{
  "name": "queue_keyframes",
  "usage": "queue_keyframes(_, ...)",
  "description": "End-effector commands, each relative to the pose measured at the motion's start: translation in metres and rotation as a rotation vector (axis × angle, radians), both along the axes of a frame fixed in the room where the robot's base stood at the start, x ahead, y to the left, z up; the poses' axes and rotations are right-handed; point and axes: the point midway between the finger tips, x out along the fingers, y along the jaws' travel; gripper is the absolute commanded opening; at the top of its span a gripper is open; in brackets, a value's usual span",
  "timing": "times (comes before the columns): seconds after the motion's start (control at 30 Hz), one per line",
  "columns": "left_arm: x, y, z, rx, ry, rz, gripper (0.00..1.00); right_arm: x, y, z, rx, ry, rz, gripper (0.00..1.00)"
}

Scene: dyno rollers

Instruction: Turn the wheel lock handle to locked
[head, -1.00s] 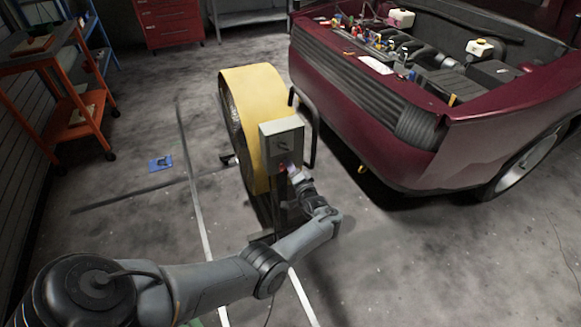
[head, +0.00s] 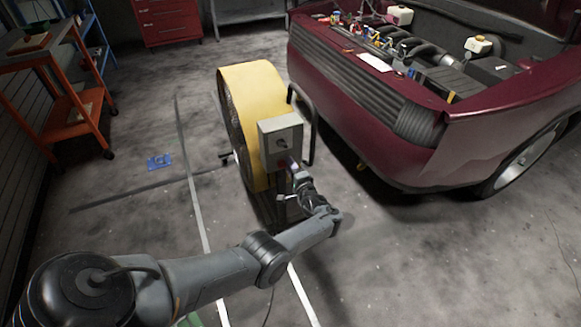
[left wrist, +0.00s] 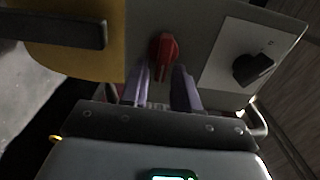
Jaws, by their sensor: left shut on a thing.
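A grey control box (head: 280,141) is mounted on the side of a yellow drum-shaped unit (head: 252,95). In the left wrist view a red knob (left wrist: 163,47) stands out from the box face, with a black knob (left wrist: 253,67) on a pale plate to its right. My left gripper (left wrist: 162,72) is at the red knob, its two purple-grey fingers closed around the knob's near end. In the head view the left gripper (head: 294,172) is at the lower part of the box. I cannot read any lock marking. My right gripper is not in view.
A dark red car (head: 400,130) with an open engine bay stands close on the right. A black tubular frame (head: 312,130) is between drum and car. An orange cart (head: 75,128) stands at the left. The floor in front is mostly clear.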

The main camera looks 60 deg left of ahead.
Motion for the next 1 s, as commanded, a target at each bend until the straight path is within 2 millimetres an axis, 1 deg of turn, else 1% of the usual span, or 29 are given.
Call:
queue_keyframes(0.17, 0.000, 0.000, 0.001, 0.001, 0.000, 0.001, 0.00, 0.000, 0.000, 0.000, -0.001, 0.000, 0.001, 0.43)
queue_keyframes(0.2, 0.000, 0.000, 0.001, 0.001, 0.000, 0.001, 0.33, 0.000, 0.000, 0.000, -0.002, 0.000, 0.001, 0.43)
queue_keyframes(0.23, 0.000, 0.000, 0.001, 0.001, 0.000, 0.001, 0.38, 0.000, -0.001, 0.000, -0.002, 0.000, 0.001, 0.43)
queue_keyframes(0.53, 0.000, -0.001, 0.000, 0.000, -0.001, 0.000, 0.38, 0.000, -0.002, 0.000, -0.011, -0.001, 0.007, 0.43)
queue_keyframes(0.67, -0.001, -0.007, 0.001, 0.000, -0.001, 0.000, 0.38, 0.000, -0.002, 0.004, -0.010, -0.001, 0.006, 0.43)
queue_keyframes(0.77, -0.002, -0.019, 0.002, 0.000, 0.000, -0.002, 0.38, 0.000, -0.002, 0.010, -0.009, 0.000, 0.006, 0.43)
queue_keyframes(1.0, -0.009, -0.060, 0.002, -0.002, -0.001, -0.002, 0.38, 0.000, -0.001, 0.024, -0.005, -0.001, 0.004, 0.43)
